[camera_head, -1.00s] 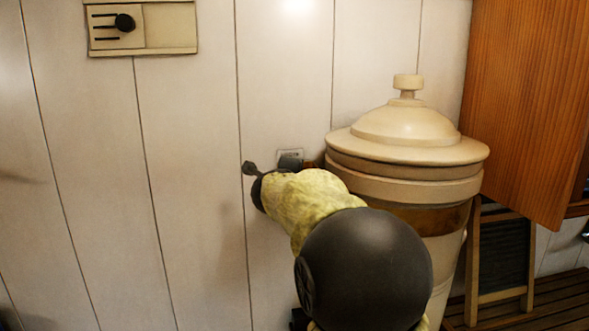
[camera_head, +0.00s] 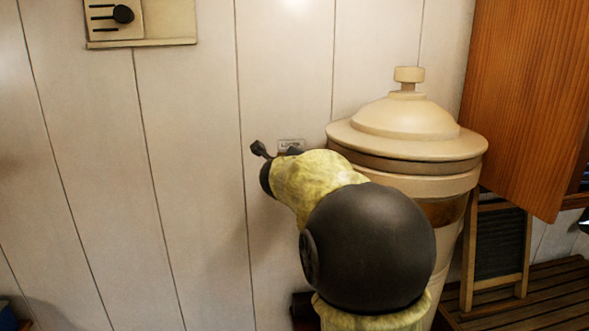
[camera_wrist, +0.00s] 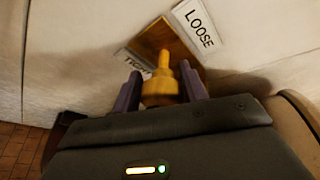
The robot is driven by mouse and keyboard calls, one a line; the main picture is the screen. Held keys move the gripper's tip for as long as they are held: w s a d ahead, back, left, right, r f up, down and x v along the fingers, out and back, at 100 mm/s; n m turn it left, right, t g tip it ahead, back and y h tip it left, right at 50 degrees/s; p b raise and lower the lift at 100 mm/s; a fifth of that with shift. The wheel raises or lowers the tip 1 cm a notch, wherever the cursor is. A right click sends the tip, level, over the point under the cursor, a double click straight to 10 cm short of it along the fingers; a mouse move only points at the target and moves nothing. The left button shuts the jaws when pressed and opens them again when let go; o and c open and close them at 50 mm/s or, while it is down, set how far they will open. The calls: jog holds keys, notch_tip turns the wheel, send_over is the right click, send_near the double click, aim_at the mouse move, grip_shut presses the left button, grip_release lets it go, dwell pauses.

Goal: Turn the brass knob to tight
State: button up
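The brass knob (camera_wrist: 160,90) shows in the wrist view, in front of a brass plate (camera_wrist: 163,45) on the pale wall. My gripper (camera_wrist: 162,88) has its two dark fingers on either side of the knob, set apart; contact with it is not clear. A "LOOSE" label (camera_wrist: 199,24) is at upper right of the knob. A "TIGHT" label (camera_wrist: 137,62) at left is partly hidden by a finger and the knob.
A large cream lidded container (camera_head: 405,135) stands close to the right of my gripper. An open wooden door (camera_head: 520,100) and a small framed board (camera_head: 497,245) are farther right. A slider panel (camera_head: 141,22) is on the upper left wall. The wall left of my gripper is clear.

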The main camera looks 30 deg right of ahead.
jog(key=shift+o, duration=1.2)
jog(key=shift+r, duration=0.1)
jog(key=b+v, duration=0.1)
jog(key=v, duration=1.6)
jog(key=shift+a, duration=0.15)
